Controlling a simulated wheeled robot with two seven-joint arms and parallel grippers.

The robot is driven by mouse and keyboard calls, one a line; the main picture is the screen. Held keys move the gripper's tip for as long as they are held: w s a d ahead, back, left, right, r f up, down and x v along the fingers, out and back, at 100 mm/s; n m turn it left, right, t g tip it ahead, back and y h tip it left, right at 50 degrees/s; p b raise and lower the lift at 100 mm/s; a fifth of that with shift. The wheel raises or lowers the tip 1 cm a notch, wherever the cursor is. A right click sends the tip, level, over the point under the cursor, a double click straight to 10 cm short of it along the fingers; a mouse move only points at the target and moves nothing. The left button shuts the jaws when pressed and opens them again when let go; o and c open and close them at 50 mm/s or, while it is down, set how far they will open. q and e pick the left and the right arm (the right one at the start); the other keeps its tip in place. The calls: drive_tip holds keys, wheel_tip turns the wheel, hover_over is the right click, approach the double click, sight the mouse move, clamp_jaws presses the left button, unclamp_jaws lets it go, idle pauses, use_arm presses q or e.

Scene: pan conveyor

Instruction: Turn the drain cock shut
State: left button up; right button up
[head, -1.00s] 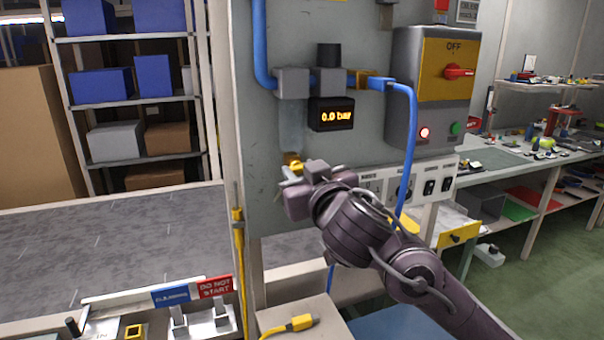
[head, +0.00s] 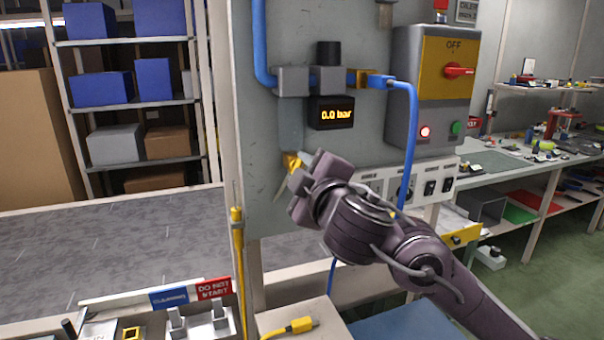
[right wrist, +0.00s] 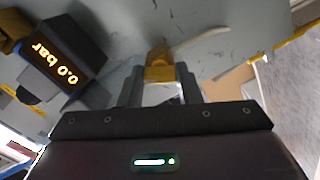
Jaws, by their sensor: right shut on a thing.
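The drain cock (head: 290,161) shows as a small yellow piece on the grey panel, below and left of the pressure display (head: 331,113). It also shows in the right wrist view (right wrist: 159,66), between the finger ends. My right gripper (head: 298,180) is at the cock and partly covers it. In the right wrist view my right gripper (right wrist: 160,88) is shut on the cock, a finger on each side of the yellow part. A thin pale strip runs up and right from it there. The display reads 0.0 bar. My left gripper is not in view.
A blue hose (head: 412,150) hangs down the panel close to my right arm. A grey switch box (head: 432,85) with a red knob is to the right. A row of switches (head: 410,186) is below it. A yellow plug (head: 302,325) lies on the ledge below.

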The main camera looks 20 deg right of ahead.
drive_tip(key=n, duration=0.5)
drive_tip(key=shift+f+b, duration=0.1)
drive_tip(key=shift+b, duration=0.3)
drive_tip(key=shift+n, duration=0.4)
drive_tip(key=o, duration=1)
drive_tip(key=s+p, duration=0.2)
drive_tip(key=s, duration=0.6)
drive_tip(key=shift+d+p, duration=0.15)
drive_tip(key=shift+p, duration=0.15)
